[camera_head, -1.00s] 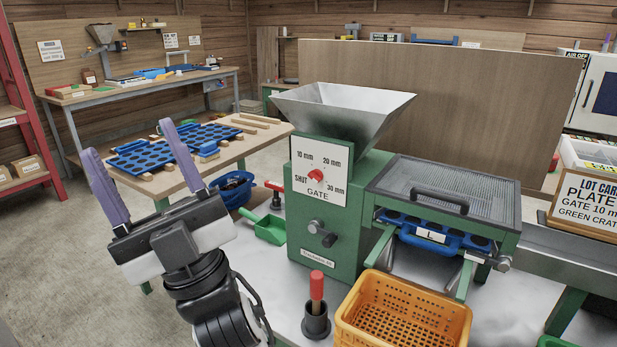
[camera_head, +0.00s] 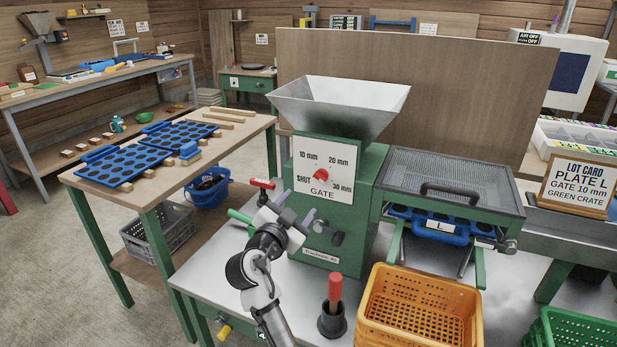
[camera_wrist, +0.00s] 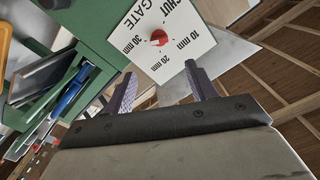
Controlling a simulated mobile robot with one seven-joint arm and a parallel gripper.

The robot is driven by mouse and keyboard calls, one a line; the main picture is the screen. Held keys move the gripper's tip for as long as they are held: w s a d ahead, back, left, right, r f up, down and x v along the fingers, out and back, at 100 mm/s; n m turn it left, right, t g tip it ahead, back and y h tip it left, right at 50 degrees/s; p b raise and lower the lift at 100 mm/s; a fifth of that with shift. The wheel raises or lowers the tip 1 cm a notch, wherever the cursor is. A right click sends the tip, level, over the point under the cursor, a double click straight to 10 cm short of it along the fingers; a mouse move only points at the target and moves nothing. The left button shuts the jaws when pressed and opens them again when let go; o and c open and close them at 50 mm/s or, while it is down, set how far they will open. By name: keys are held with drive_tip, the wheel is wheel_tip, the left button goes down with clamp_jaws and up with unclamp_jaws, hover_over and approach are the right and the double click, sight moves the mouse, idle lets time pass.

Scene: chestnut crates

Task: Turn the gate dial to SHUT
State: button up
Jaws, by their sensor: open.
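The gate dial is a small red knob (camera_head: 321,174) on a white plate (camera_head: 338,185) marked SHUT, 10 mm, 20 mm and 30 mm. The plate is on the front of a green machine (camera_head: 368,205) under a metal hopper. Which mark the knob points at is too small to tell. My gripper (camera_head: 297,206) is open and empty, in front of the machine, below and left of the dial. In the wrist view the red knob (camera_wrist: 159,38) shows beyond and roughly between my open fingertips (camera_wrist: 160,73), apart from them.
A dark crank handle (camera_head: 328,232) sticks out below the plate, close to my gripper. A red-handled tool stands in a black cup (camera_head: 332,322). An orange crate (camera_head: 420,308) is at the front, and a lot card (camera_head: 578,184) reads PLATE L, GATE 10 mm, GREEN CRATE.

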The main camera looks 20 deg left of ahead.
sight(320, 178)
drive_tip(key=w+p, duration=0.1)
drive_tip(key=w, duration=0.3)
drive_tip(key=w+p, duration=0.1)
drive_tip(key=w, duration=0.4)
drive_tip(key=w+p, duration=0.1)
drive_tip(key=w, duration=0.3)
drive_tip(key=shift+w+d, duration=0.3)
drive_tip(key=c, duration=1)
